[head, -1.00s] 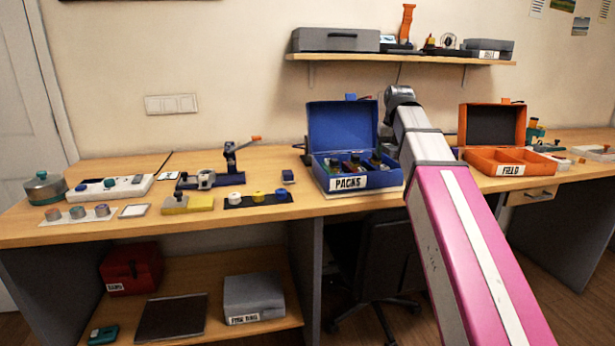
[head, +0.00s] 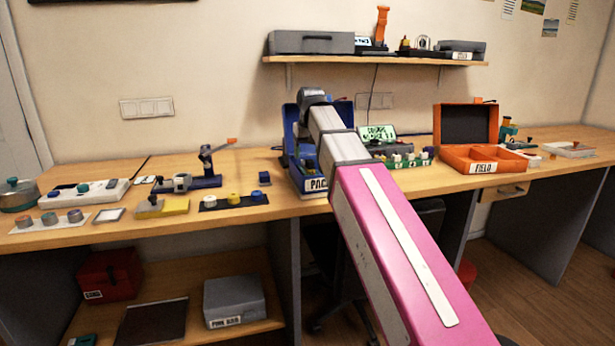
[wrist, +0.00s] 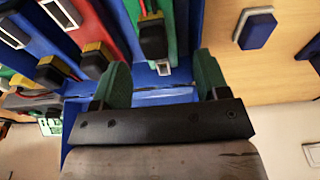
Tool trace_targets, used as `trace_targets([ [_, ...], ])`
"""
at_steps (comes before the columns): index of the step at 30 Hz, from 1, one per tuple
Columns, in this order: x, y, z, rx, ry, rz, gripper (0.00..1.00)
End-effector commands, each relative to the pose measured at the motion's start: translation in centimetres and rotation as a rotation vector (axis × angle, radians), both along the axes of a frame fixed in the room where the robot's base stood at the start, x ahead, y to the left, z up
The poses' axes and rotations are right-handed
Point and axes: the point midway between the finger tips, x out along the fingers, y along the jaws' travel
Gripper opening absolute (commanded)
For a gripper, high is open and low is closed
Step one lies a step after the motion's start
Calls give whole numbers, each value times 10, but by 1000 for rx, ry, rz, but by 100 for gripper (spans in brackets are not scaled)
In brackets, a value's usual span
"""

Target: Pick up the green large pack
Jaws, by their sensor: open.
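The green pack is just beyond the fingertips in the picture; I cannot tell the height gap. In the head view my arm hides much of the box, and the gripper and green pack cannot be made out.
A red pack (wrist: 108,22) and a blue pack (wrist: 57,24) lie beside the green one. A small blue block (wrist: 256,29) sits on the bench. An orange box labelled FIELD (head: 483,167) stands open farther right. A shelf (head: 380,59) hangs above.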

Motion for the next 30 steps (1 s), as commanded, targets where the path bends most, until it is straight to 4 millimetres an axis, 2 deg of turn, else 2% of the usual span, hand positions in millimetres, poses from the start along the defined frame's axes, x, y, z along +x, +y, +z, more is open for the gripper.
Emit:
trace_targets([
  [8, 3, -1, -18, 0, 0, 0, 68],
  [18, 9, -1, -56, 0, 0, 0, 68],
  [25, 10, -1, -57, 0, -1, 0, 68],
  [30, 10, -1, -57, 0, -1, 0, 13],
])
